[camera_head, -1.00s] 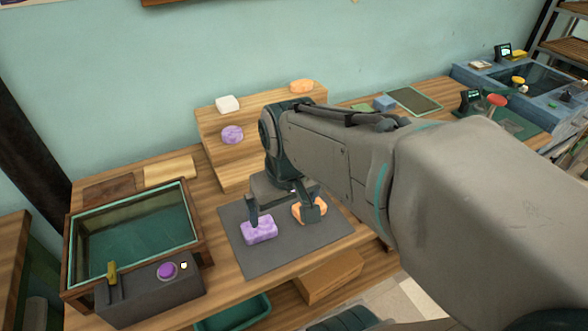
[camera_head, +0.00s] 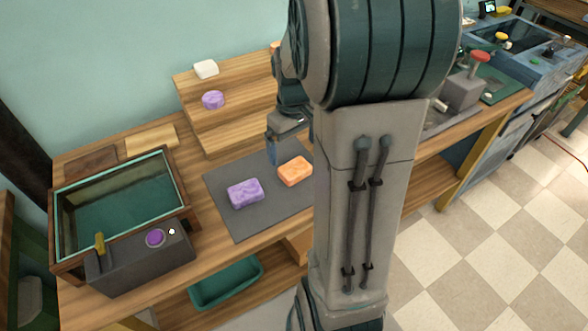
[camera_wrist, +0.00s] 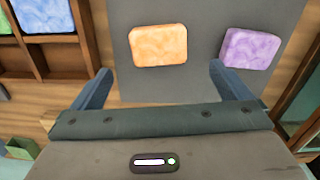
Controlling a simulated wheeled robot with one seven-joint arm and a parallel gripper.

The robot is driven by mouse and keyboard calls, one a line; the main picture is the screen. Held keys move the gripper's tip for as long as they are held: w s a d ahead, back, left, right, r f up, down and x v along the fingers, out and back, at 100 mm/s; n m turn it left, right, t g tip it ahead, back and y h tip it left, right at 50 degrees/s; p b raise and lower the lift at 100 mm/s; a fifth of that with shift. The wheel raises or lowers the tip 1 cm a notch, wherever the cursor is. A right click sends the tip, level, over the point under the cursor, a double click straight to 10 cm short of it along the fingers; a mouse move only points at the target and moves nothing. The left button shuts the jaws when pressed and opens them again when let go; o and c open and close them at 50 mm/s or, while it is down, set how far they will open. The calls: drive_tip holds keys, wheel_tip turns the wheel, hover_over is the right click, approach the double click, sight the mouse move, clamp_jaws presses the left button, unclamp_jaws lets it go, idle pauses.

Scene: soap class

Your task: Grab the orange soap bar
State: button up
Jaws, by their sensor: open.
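The orange soap bar (camera_head: 295,171) lies flat on the dark grey mat (camera_head: 240,219), right of a marbled purple bar (camera_head: 245,193). In the wrist view, the orange bar (camera_wrist: 158,45) is ahead of my gripper (camera_wrist: 160,72), roughly centred between the fingertips but beyond them. The purple bar (camera_wrist: 250,48) is to its right there, just past the right finger. My gripper is open and empty. In the head view, only part of it (camera_head: 274,152) shows behind the orange bar, near the mat's back edge; my arm hides the rest.
A stepped wooden stand (camera_head: 228,126) behind the mat holds a white bar (camera_head: 205,69) and a round purple soap (camera_head: 213,100). A glass-walled tank (camera_head: 180,168) stands left. A divided wooden tray (camera_wrist: 86,45) with coloured blocks is left in the wrist view.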

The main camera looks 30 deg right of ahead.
sight(295, 168)
drive_tip(key=shift+s+f, duration=0.2)
drive_tip(key=shift+f, duration=3.25)
drive_tip(key=c, duration=1.1)
